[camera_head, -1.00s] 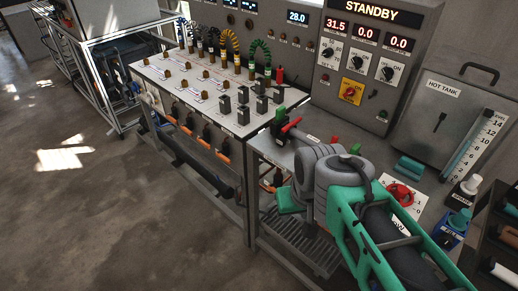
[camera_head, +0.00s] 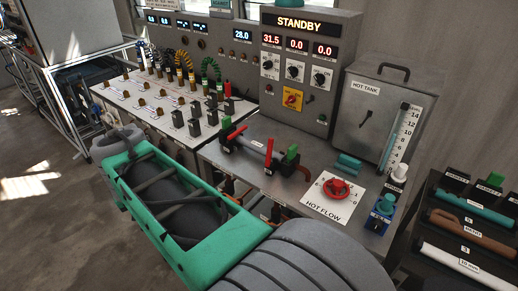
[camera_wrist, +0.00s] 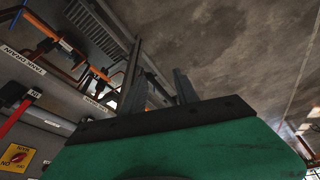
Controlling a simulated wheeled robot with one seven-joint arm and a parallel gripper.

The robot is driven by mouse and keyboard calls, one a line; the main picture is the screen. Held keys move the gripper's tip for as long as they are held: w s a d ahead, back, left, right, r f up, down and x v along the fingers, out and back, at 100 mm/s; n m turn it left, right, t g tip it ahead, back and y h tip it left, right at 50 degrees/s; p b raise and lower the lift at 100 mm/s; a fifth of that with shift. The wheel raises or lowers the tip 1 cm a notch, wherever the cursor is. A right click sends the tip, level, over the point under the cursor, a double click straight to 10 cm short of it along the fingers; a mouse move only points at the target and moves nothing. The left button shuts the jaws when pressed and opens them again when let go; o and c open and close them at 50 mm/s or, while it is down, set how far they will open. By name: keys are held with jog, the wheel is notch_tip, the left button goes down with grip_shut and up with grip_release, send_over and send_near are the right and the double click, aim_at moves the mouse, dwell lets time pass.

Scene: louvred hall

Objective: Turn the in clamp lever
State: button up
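The IN label (camera_wrist: 35,93) shows in the wrist view beside a black clamp body (camera_wrist: 13,92) with a red lever (camera_wrist: 14,116) at the left edge. In the head view two red levers stand on the steel bench, a left one (camera_head: 236,133) and a right one (camera_head: 269,152); their labels are too small to read there. My gripper (camera_wrist: 156,75) shows in the wrist view as two dark fingers with a gap between them, empty and pointing past the bench edge toward the floor. It is apart from the red lever. In the head view my forearm hides the gripper.
Green-topped fittings stand by the levers (camera_head: 292,151). A red hot flow knob (camera_head: 337,188) sits on a white plate to the right. A hot tank (camera_head: 384,115) and a STANDBY panel (camera_head: 298,22) stand behind. Hose holders (camera_head: 466,222) are at far right. Floor is clear at left.

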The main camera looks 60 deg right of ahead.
aim_at(270, 141)
jog(key=s+d+r+m+g+h, duration=0.15)
jog(key=d+m, duration=0.25)
jog(key=d, duration=0.7)
jog(key=s+d+r+m+g, duration=0.1)
jog(key=s+d+r+m, duration=0.2)
jog(key=d, duration=0.7)
jog(key=s+d+m, duration=0.2)
jog(key=s+d, duration=0.1)
jog(key=d, duration=0.1)
jog(key=s+d+m, duration=0.2)
jog(key=s+d, duration=0.1)
jog(key=d, duration=0.1)
jog(key=s+d+m+g+h, duration=0.1)
jog(key=s+d+m, duration=0.1)
jog(key=s+d, duration=0.1)
jog(key=shift+s+d+r+m+b, duration=0.1)
jog(key=shift+d+r+m+b, duration=0.1)
jog(key=shift+d, duration=0.2)
jog(key=shift+s+d+r+m+b, duration=0.1)
jog(key=shift+d+m+b, duration=0.1)
jog(key=shift+d, duration=0.2)
jog(key=x, duration=0.6)
jog(key=shift+s+d+f, duration=0.15)
jog(key=shift+s+d, duration=0.05)
jog(key=shift+d+f, duration=0.2)
jog(key=shift+f, duration=0.35)
jog(key=shift+c, duration=0.5)
grip_shut()
